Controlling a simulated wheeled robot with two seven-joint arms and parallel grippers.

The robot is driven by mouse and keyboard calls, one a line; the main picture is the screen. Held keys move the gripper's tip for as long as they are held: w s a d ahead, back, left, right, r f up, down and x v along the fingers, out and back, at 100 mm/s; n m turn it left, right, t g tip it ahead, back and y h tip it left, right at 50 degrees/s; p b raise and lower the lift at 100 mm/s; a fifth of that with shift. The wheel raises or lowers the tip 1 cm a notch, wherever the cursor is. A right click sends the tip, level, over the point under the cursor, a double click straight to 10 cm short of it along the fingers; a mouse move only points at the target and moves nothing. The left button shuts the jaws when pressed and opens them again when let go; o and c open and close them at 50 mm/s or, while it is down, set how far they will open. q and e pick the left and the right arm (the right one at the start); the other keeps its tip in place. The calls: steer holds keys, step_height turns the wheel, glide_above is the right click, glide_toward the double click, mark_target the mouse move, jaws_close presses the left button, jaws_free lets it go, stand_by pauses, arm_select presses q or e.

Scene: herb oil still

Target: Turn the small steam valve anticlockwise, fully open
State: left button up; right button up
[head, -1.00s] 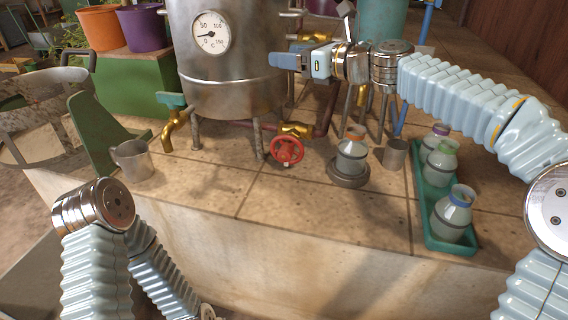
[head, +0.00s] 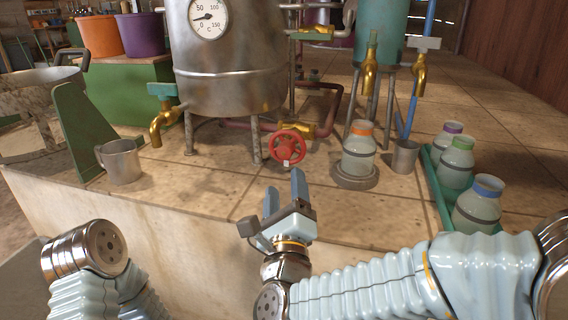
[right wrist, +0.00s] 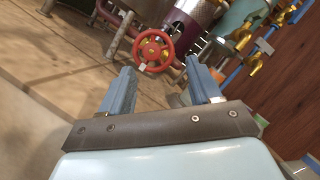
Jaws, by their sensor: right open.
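The small steam valve has a red handwheel (head: 287,147) on a brass body (head: 300,128), low in front of the steel still. A small pale tag shows at the wheel's lower rim. My right gripper (head: 284,188) is open and empty, just in front of and below the wheel, apart from it, with its fingers pointing towards it. In the right wrist view the wheel (right wrist: 154,51) shows beyond and between the two open fingers (right wrist: 160,84). My left arm shows at the lower left of the head view, but its gripper fingers are not in view.
A bottle with an orange collar (head: 359,148) stands on a round base right of the wheel, beside a metal cup (head: 404,157). A green tray (head: 430,178) with bottles is farther right. A brass tap (head: 163,122) and steel mug (head: 121,162) stand left. Tiles before the wheel are clear.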

mark_target(284, 154)
steer(key=w, duration=1)
steer(key=shift+w, duration=0.2)
steer(key=shift+w+r, duration=0.15)
steer(key=shift+w, duration=0.3)
steer(key=c, duration=1)
steer(key=shift+c, duration=0.2)
